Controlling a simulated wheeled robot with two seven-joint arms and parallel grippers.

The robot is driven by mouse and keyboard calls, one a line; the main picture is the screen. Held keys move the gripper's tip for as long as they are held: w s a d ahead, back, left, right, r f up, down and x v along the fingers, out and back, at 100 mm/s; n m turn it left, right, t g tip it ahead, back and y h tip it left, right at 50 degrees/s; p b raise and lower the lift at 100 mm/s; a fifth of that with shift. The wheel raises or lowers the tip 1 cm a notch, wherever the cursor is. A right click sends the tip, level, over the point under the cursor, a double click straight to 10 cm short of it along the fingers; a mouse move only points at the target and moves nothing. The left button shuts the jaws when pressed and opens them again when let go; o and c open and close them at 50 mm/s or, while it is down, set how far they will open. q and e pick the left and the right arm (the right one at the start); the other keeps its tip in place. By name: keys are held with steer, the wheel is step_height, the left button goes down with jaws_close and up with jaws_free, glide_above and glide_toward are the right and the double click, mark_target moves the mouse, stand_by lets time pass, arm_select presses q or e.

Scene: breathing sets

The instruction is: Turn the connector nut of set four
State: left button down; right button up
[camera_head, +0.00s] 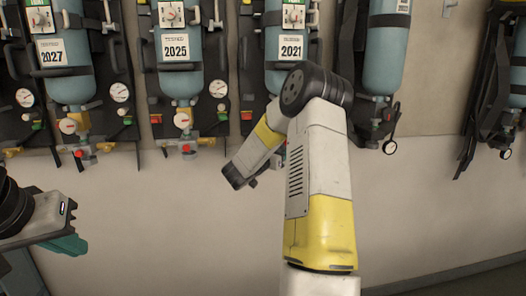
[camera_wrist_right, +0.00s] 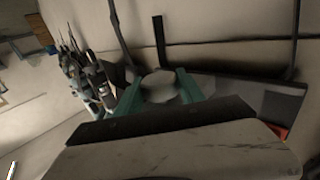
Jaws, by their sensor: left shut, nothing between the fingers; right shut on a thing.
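Several blue-grey cylinders hang on black backplates along the wall; their labels read 2027 (camera_head: 51,51), 2025 (camera_head: 175,47) and 2021 (camera_head: 291,47). I cannot tell which is set four. Red-tipped connectors show below the 2027 (camera_head: 86,160) and 2025 (camera_head: 187,149) cylinders; my right arm hides the bottom of the 2021 one. In the right wrist view, my right gripper (camera_wrist_right: 160,84) has its teal fingers shut around a pale round thing (camera_wrist_right: 159,86) in front of a black backplate (camera_wrist_right: 235,92). My left gripper (camera_head: 68,244) is shut and empty at the lower left, away from the sets.
Another cylinder (camera_head: 387,50) hangs right of my right arm, with a gauge (camera_head: 390,147) below it. A further set (camera_head: 490,95) hangs at the right edge. The wall (camera_head: 180,230) below the sets is bare.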

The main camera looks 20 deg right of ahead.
stand_by(0.3)
steer(key=o, duration=1.4)
steer(key=shift+c, duration=0.2)
steer(key=v, duration=0.7)
steer(key=shift+s+a, duration=0.15)
steer(key=shift+a, duration=0.25)
